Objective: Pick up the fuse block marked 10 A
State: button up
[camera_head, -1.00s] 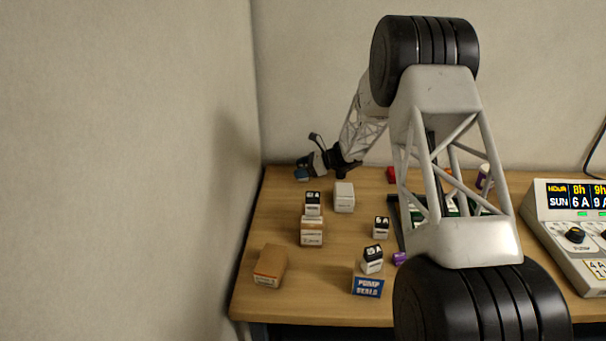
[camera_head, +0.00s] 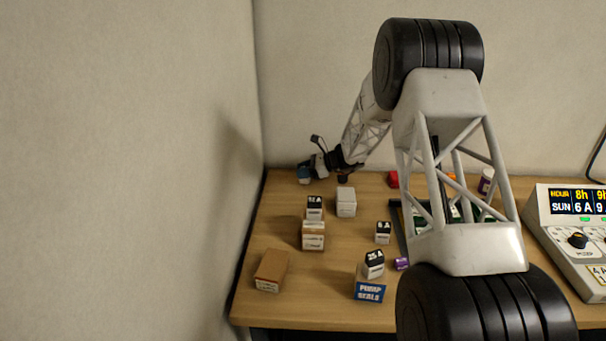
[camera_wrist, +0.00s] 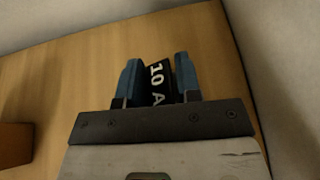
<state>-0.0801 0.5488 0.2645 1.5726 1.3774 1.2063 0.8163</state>
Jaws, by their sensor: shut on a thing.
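In the wrist view, the fuse block (camera_wrist: 157,84) has a black face with white "10 A" lettering, set at a slant. It sits between the two blue fingers of my gripper (camera_wrist: 158,78), which is shut on it. In the head view, my gripper (camera_head: 305,173) is at the back left corner of the wooden table (camera_head: 345,300), pointing down. The block is too small to make out there. I cannot tell whether it touches the table.
Other black-and-white fuse blocks stand on a brown box (camera_head: 313,242), on the blue pump seals box (camera_head: 369,291) and on the table (camera_head: 383,232). A white box (camera_head: 346,202) stands nearby. Walls are close at left and behind. A console (camera_head: 575,235) stands at right.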

notch_tip(320, 180, up, 27)
dwell(0.5)
